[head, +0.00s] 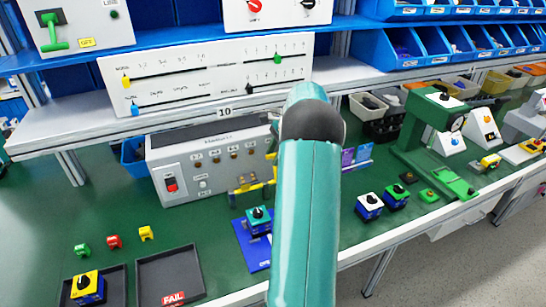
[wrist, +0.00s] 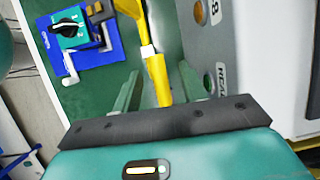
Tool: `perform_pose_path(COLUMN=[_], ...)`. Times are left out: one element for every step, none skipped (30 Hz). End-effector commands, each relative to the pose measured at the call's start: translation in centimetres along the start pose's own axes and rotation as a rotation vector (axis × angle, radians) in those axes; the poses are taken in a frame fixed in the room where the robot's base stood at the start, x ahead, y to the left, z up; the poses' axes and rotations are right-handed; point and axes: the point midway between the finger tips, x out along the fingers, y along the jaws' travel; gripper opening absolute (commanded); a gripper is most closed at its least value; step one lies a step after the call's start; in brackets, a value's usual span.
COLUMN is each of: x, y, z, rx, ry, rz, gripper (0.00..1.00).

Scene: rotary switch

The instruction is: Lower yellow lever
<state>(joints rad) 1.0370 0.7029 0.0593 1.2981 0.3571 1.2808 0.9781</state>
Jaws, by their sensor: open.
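The yellow lever (wrist: 157,78) shows in the wrist view as a long yellow bar with a pale collar partway along. It runs down the picture between the two green fingers of my gripper (wrist: 160,88). The fingers are open, one on each side of it, and I cannot tell whether either touches it. In the head view, yellow lever parts (head: 250,186) show at the front of the grey control box (head: 215,158).
A blue base with a teal-topped rotary switch (wrist: 72,28) lies left of the lever, and also shows in the head view (head: 258,220). The grey box's wall (wrist: 240,60) stands close on the right. Black trays (head: 168,278) lie front left.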

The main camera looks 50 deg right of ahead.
Motion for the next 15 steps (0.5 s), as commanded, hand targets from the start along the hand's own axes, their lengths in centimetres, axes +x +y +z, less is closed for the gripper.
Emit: perform_pose_path(x=[0.61,0.86,1.11,1.25,1.35,1.43,1.45,1.46,1.46,1.45,1.45,1.44,1.44,1.43,1.43], y=[0.02,-0.01,-0.03,-0.04,-0.04,-0.05,-0.05,-0.05,-0.05,-0.05,-0.05,-0.05,-0.05,-0.05,-0.05], z=[0.02,0.01,0.00,-0.01,-0.02,-0.02,-0.02,-0.02,-0.02,-0.02,-0.01,-0.01,-0.01,-0.01,-0.01], rx=[0.000,-0.001,-0.001,-0.001,-0.001,-0.001,-0.001,-0.001,-0.001,-0.001,-0.001,-0.001,-0.001,-0.001,-0.001], ry=[-0.001,-0.001,-0.001,0.000,0.000,0.000,0.001,0.001,0.001,0.001,0.000,0.000,0.000,0.000,0.000], rz=[0.002,0.003,0.002,0.002,0.001,0.001,0.001,0.001,0.001,0.001,0.001,0.001,0.001,0.001,0.001], gripper=[0.42,0.42,0.42,0.42,0.42,0.42,0.42,0.42,0.42,0.42,0.42,0.42,0.40,0.34,0.27])
